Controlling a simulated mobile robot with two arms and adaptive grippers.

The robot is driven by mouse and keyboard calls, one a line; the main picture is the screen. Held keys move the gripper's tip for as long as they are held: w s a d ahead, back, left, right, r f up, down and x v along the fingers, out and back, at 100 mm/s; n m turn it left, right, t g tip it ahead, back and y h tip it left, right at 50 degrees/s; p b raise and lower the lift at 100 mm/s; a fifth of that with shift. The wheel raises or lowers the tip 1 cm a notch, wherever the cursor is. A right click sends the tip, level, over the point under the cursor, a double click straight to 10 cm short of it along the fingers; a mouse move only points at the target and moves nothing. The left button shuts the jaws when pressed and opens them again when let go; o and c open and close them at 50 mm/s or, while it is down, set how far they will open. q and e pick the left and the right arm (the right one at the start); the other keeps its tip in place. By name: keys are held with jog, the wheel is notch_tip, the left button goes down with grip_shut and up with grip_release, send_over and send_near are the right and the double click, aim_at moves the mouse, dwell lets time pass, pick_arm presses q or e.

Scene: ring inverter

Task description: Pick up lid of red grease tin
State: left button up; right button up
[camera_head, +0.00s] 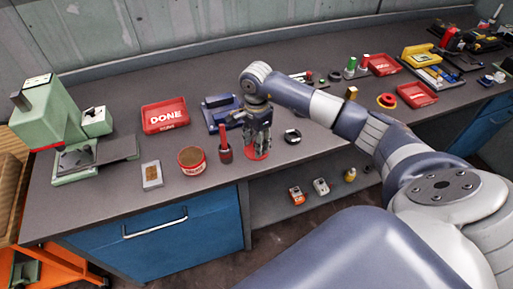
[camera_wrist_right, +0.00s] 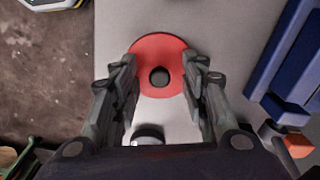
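The red round lid (camera_head: 256,156) lies flat on the grey bench near its front edge. In the right wrist view the lid (camera_wrist_right: 159,50) shows a dark round centre. My right gripper (camera_head: 258,146) points down directly over the lid. In the wrist view its fingers (camera_wrist_right: 160,66) are spread, one on each side of the lid's middle, with nothing clamped. I cannot tell whether the fingertips touch the lid. The open red tin (camera_head: 192,166) with brownish contents stands to the left of it. My left gripper is not in view.
A red DONE tray (camera_head: 165,117) and a green machine (camera_head: 52,120) stand left.

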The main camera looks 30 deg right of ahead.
grip_shut()
jog(key=shift+r, duration=0.15)
